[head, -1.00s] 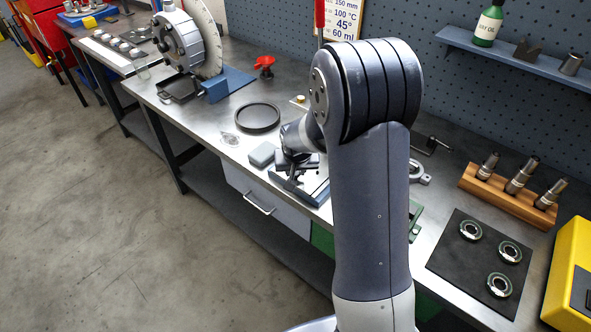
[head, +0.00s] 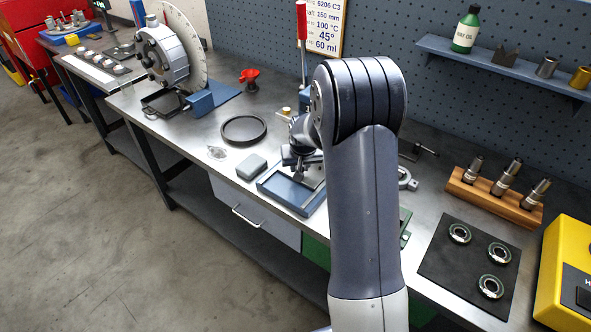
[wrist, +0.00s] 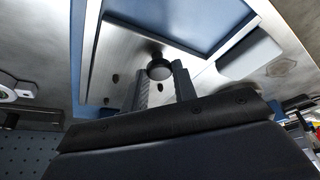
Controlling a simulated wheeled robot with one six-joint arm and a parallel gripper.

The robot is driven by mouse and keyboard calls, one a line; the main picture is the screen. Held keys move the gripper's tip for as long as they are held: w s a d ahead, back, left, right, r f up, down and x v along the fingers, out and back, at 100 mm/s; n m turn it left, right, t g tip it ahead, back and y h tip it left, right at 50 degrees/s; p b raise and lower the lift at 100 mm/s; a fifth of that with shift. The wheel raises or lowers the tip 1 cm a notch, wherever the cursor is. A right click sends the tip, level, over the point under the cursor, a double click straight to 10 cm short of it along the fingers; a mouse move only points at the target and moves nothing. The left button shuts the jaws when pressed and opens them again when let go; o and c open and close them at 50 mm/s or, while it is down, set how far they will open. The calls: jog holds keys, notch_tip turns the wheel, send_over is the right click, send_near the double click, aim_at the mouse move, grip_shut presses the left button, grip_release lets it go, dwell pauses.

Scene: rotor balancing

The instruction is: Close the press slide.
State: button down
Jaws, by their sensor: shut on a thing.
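The press slide is a bare metal plate (wrist: 115,45) with a dark round knob (wrist: 158,69), seen in the wrist view. My gripper (wrist: 160,80) is shut on the knob, one finger on each side. A blue recess (wrist: 190,20) lies beyond the knob. In the head view my gripper (head: 299,172) is at the blue slide frame (head: 285,205), below the press. The press has a long red handle (head: 301,20). My arm hides the right part of the frame and much of the press.
A grey block (head: 251,167) sits just left of the frame and also shows in the wrist view (wrist: 250,57). A black round dish (head: 244,129) and a clear small item (head: 216,152) lie further left. A wooden rack (head: 494,197) and black mat (head: 470,260) are to the right.

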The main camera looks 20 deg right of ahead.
jog(key=shift+d, duration=0.15)
jog(key=c, duration=1.1)
grip_release()
jog(key=shift+w+d, duration=0.1)
jog(key=shift+c, duration=0.2)
jog(key=b+v, duration=0.1)
jog(key=v, duration=0.9)
jog(key=shift+r+b, duration=0.35)
jog(key=p+x, duration=0.1)
jog(key=x, duration=0.9)
jog(key=shift+f+p, duration=0.4)
jog(key=shift+s+a, duration=0.5)
jog(key=shift+a, duration=0.3)
jog(key=shift+s, duration=0.1)
